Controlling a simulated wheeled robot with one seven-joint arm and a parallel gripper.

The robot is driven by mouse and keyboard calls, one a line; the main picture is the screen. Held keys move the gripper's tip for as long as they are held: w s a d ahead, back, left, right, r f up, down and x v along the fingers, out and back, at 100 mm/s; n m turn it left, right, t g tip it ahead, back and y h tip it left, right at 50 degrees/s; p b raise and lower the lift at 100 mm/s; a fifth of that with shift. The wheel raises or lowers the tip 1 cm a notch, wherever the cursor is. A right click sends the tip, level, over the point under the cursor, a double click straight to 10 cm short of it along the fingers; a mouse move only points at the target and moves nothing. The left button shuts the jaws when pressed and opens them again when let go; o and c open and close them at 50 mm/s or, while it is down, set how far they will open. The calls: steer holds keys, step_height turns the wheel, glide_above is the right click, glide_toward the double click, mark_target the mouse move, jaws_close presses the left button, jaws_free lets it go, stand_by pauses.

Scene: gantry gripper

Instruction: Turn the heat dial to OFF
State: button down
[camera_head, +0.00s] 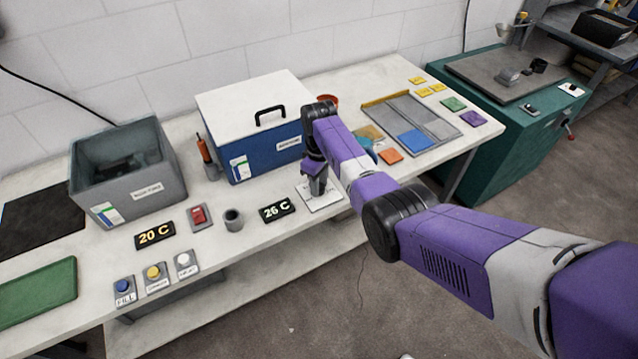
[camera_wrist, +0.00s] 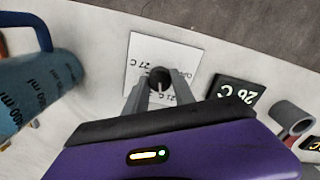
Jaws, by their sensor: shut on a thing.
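The heat dial is a small dark round knob (camera_wrist: 160,78) with a pale pointer line, on a white square plate (camera_wrist: 143,52) printed with temperature marks such as 27 C and 21 C. In the head view the plate (camera_head: 322,203) lies on the bench in front of the blue box, and the arm partly covers it. My gripper (camera_wrist: 160,88) is over the plate with its two grey fingers shut on the knob. In the head view my gripper (camera_head: 318,188) points down at the plate and hides the knob. Any OFF mark cannot be read.
A 26 C display (camera_head: 277,209) stands just left of the plate, with a grey cup (camera_head: 233,220) beyond it. A blue box with a white lid (camera_head: 262,150) stands behind. A blue measuring jug (camera_wrist: 38,90) is close by in the wrist view.

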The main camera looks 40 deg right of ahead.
steer(key=n, duration=1.1)
steer(key=shift+n, duration=1.8)
steer(key=shift+r, duration=0.1)
steer(key=c, duration=1.1)
jaws_free()
steer(key=shift+o, duration=0.2)
steer(key=shift+r, duration=3.85)
